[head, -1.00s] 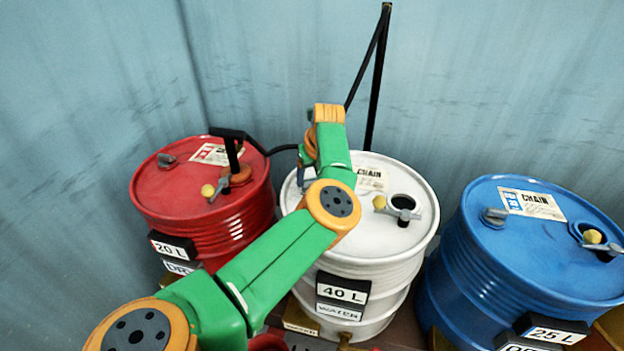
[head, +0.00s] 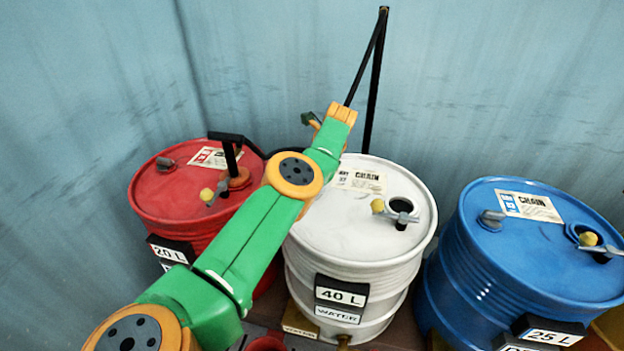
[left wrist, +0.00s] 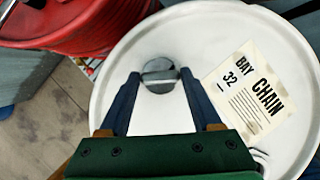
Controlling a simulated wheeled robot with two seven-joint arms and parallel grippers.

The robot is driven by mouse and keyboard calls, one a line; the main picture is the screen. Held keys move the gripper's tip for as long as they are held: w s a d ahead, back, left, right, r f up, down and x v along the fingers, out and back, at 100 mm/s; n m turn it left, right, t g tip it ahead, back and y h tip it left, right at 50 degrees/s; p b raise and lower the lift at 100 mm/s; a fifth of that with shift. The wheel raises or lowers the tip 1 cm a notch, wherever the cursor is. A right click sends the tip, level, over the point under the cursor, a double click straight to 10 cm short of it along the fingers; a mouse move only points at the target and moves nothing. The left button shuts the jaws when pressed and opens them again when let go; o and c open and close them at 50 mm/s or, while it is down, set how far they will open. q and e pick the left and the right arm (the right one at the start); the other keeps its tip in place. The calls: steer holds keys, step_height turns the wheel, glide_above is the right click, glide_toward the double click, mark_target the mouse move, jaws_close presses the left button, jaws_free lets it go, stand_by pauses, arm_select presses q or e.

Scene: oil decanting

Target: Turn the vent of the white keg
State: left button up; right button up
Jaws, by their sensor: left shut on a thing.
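The white keg (head: 365,235), labelled 40 L WATER, stands upright in the middle of the head view; its pale lid (left wrist: 150,35) fills much of the left wrist view. Its vent, a small grey round cap with a raised bar (left wrist: 158,76), sits near the lid's edge. My left gripper (left wrist: 159,74) is shut on the vent, one dark finger on each side of it. In the head view my green and orange left arm hides the vent and the gripper tips. My right gripper is in neither view.
The red drum (head: 190,205) stands close on the left, with a black pump handle (head: 228,150) on its lid. The blue drum (head: 540,245) stands on the right. The white lid also has an opening with a yellow-knobbed lever (head: 400,213). A wall runs close behind.

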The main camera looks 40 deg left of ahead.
arm_select(q)
steer(key=o, duration=1.4)
